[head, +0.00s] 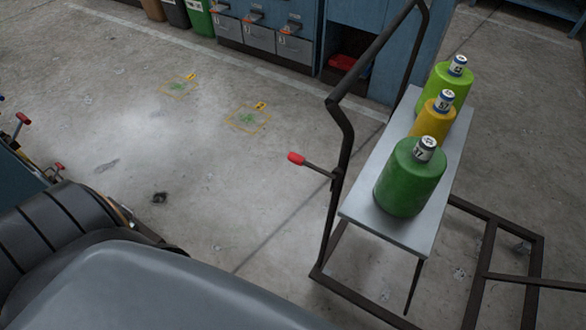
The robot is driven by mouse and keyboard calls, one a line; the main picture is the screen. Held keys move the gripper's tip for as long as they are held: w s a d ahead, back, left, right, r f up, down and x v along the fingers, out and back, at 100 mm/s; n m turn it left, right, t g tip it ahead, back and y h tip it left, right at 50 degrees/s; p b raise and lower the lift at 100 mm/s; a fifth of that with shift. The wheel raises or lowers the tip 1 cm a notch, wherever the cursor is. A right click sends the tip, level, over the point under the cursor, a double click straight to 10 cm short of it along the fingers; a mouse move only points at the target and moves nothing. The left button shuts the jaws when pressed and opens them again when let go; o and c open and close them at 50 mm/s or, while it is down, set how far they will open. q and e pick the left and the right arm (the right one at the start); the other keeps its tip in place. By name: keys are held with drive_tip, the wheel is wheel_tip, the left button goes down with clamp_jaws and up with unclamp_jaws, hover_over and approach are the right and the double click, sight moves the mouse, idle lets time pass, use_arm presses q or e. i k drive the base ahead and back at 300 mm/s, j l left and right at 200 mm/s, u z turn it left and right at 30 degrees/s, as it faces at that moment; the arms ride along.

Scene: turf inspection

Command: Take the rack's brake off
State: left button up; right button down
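The rack (345,160) is a dark tubular-frame trolley at the right, with a light grey shelf (425,225). A lever with a red grip (296,158) sticks out from its near-left upright, pointing left and slightly up. No label on the lever is visible. The shelf carries a dark green bottle (404,185), a yellow bottle (430,125) and a lime green bottle (442,90), all upright with numbered caps. Neither of my grippers can be seen, so nothing shows touching the lever.
Blue cabinets with grey bins (259,37) line the back, beside a green bin (196,18). Two yellow floor markings (248,118) lie on the concrete. Floor left of the rack is mostly clear. Red-tipped handles (22,118) show at the left edge.

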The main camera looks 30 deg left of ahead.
sight(337, 173)
drive_tip(key=j+u, duration=0.1)
drive_tip(key=u, duration=0.3)
drive_tip(key=j+u, duration=0.15)
drive_tip(key=u, duration=0.3)
drive_tip(key=j+u, duration=0.15)
drive_tip(key=u, duration=0.25)
drive_tip(key=j+u, duration=0.15)
drive_tip(key=u, duration=0.25)
